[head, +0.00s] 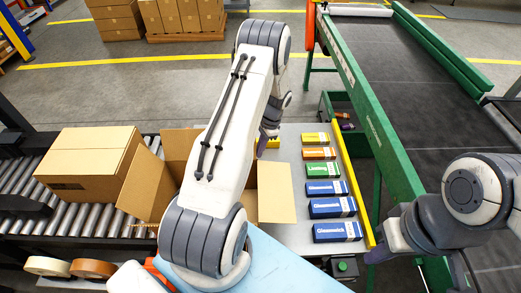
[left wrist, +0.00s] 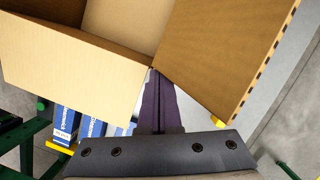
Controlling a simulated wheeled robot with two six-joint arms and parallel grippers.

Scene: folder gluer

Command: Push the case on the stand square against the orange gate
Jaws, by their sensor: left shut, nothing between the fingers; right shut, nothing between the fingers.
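The case (head: 280,192) is an open brown cardboard box with its flaps spread, in the middle of the head view. My left arm crosses in front and hides much of it. My left gripper (head: 264,145) is shut and empty at the case's far right side. In the left wrist view, the shut dark purple fingers (left wrist: 158,100) are beside a corner of the case (left wrist: 75,65), below an open flap; contact cannot be told. My right gripper (head: 372,256) is shut and empty at the lower right, apart from the case. An orange part (head: 158,272) shows low left, mostly hidden; whether it is the gate is unclear.
Several small cartons (head: 325,188) stand in a column on the grey table right of the case, beside a yellow rail (head: 352,190). A closed box (head: 90,163) sits on the roller conveyor (head: 75,220) at left. A green-framed belt (head: 430,90) runs along the right.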

